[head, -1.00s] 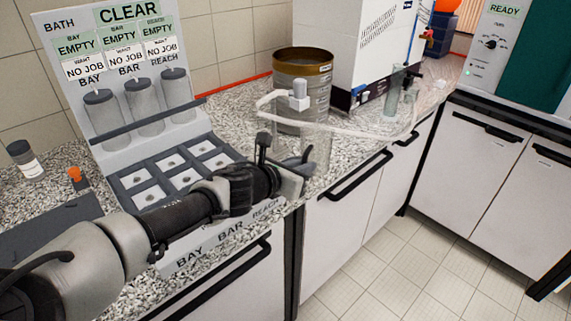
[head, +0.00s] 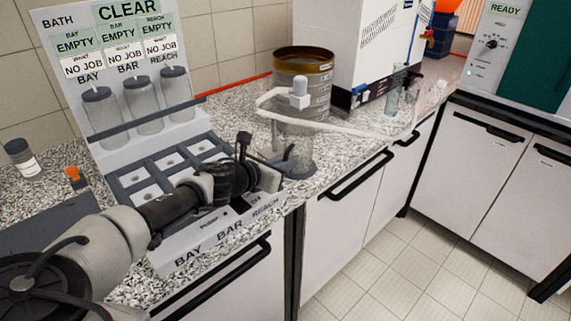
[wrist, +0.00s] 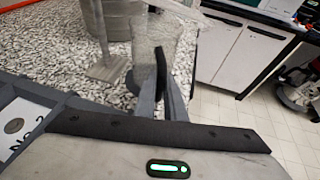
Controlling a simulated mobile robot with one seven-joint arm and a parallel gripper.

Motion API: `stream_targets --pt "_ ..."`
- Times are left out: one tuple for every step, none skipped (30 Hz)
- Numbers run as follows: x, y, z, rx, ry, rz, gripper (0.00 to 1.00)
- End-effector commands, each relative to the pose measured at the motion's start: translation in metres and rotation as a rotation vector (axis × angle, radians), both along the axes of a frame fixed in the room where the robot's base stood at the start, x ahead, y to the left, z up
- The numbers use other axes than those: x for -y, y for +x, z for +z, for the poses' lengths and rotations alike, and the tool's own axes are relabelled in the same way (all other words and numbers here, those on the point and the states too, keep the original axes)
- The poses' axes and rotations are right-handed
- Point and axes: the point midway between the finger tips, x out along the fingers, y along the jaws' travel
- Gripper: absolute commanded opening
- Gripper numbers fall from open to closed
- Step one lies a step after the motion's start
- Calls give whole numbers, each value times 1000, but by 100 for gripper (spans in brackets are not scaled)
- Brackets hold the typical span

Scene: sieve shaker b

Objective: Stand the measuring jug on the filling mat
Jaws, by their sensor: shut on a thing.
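The measuring jug (head: 299,143) is clear and see-through. My gripper (head: 279,165) is shut on it near the counter's front edge, in front of the metal sieve stack. In the wrist view the jug (wrist: 158,38) looks upright just beyond my gripper's fingers (wrist: 165,82). A dark patch shows at the jug's foot; I cannot tell whether it is a finger, the jug's base or a mat. I cannot tell whether the jug touches the counter. I cannot identify the filling mat with certainty.
A white spout arm (head: 300,92) and clear tubing run close above the jug. The sieve stack (head: 304,68) stands behind. A compartment rack (head: 150,155) with lidded jars is to the left. Cabinets and open floor lie to the right.

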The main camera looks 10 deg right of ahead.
Motion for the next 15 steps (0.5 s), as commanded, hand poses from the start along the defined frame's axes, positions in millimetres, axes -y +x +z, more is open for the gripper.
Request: stream_targets --pt "0 0 -2 -1 -1 -1 0" --pt "0 0 -3 -1 -1 -1 0" --pt "0 0 -3 0 0 -1 15" --pt "0 0 -3 0 0 0 20" --pt "0 0 -3 0 0 0 25" --pt "0 0 -3 0 0 0 29" --pt "0 0 -3 0 0 0 29" --pt "0 0 -2 0 0 0 29" --pt "0 0 -2 0 0 0 29" --pt "0 0 -2 0 0 0 29" --pt "0 0 -2 0 0 0 29" --pt "0 0 -2 0 0 0 29" --pt "0 0 -2 0 0 0 29" --pt "0 0 -2 0 0 0 29" --pt "0 0 -1 0 0 0 29"
